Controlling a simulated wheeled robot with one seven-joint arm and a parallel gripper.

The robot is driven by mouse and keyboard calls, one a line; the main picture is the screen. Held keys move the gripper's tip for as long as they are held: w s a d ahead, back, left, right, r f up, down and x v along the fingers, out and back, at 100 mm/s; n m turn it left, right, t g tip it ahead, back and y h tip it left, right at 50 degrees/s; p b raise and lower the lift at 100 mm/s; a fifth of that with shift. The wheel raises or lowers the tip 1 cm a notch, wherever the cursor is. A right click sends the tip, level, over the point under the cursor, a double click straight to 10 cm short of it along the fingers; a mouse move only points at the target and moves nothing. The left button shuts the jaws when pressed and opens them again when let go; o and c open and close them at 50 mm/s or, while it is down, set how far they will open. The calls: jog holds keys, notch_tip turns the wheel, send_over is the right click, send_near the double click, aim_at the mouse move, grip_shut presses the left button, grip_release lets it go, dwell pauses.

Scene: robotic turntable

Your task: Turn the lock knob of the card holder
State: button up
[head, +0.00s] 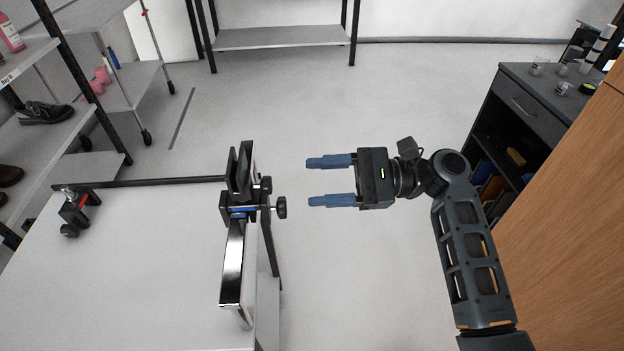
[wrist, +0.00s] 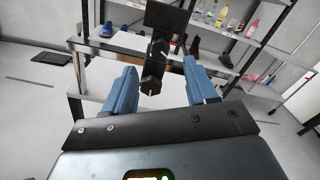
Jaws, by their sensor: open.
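The card holder (head: 239,207) is a black bracket with upright plates and a blue strip, fixed on a shiny metal bar at the right edge of the white table. A black round knob (head: 281,207) sticks out from its right side, with another dark knob just above and left of it. My gripper (head: 331,181) is open and empty, its two blue fingers pointing left toward the knob with a clear gap between. In the wrist view, the black holder and a dark knob (wrist: 151,84) show between the two fingers (wrist: 155,88); which knob this is I cannot tell.
The white table (head: 120,280) carries a small black clamp (head: 74,212) at its left. Shelves with shoes (head: 45,112) stand at the left, and a dark cabinet (head: 535,110) stands at the right beside a wooden panel. Open floor lies beyond the gripper.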

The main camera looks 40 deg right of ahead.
aim_at(263, 186)
jog(key=shift+w+a+m+b, duration=0.45)
jog(key=shift+w+a+m, duration=0.45)
jog(key=shift+m, duration=0.55)
jog(key=shift+w+a+m+b, duration=0.45)
jog(key=shift+w+a+m, duration=0.25)
jog(key=shift+a+m, duration=0.55)
jog(key=shift+w+a+m+b, duration=0.45)
jog(key=shift+w+a+m, duration=0.4)
jog(key=shift+m, duration=0.75)
jog(key=shift+c, duration=0.3)
grip_shut()
